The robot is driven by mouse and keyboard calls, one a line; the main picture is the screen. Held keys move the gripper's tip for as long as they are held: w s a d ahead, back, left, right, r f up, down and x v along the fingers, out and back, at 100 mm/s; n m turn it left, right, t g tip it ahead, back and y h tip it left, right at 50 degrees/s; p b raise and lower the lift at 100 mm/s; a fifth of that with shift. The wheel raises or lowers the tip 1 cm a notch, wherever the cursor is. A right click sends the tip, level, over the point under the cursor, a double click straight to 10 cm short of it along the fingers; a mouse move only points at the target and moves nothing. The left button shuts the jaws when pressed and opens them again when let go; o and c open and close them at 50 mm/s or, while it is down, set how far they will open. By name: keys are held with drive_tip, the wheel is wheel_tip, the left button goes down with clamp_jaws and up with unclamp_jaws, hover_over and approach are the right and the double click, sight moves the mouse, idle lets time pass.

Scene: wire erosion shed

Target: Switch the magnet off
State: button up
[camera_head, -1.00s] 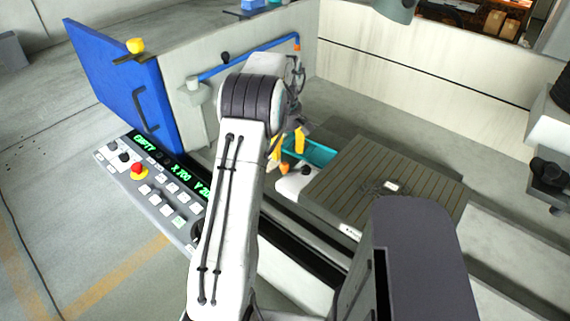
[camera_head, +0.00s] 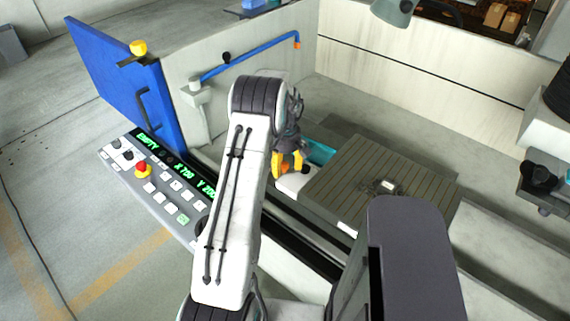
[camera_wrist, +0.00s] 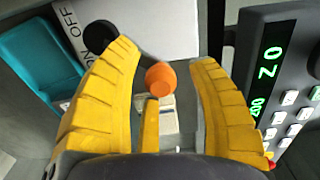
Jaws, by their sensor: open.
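The magnet switch is a white plate (camera_wrist: 165,25) marked ON and OFF, with a black round knob (camera_wrist: 98,36) beside the ON mark. In the wrist view the knob is at the upper left, just beyond the left finger's tip. In the head view the white plate (camera_head: 291,184) is at the near left corner of the slotted plate. My gripper (camera_head: 288,168) is above it, with yellow fingers pointing down. In the wrist view my gripper (camera_wrist: 165,55) is open, its fingers apart.
The slotted grey plate (camera_head: 365,190) lies right of my gripper. A teal tray (camera_head: 320,152) is behind it. A control panel (camera_head: 160,190) with green readouts and a red button is at left. A blue door (camera_head: 125,85) and blue pipe (camera_head: 250,55) stand behind.

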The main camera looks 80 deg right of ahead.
drive_tip(key=shift+o, duration=0.2)
clamp_jaws()
idle(0.3)
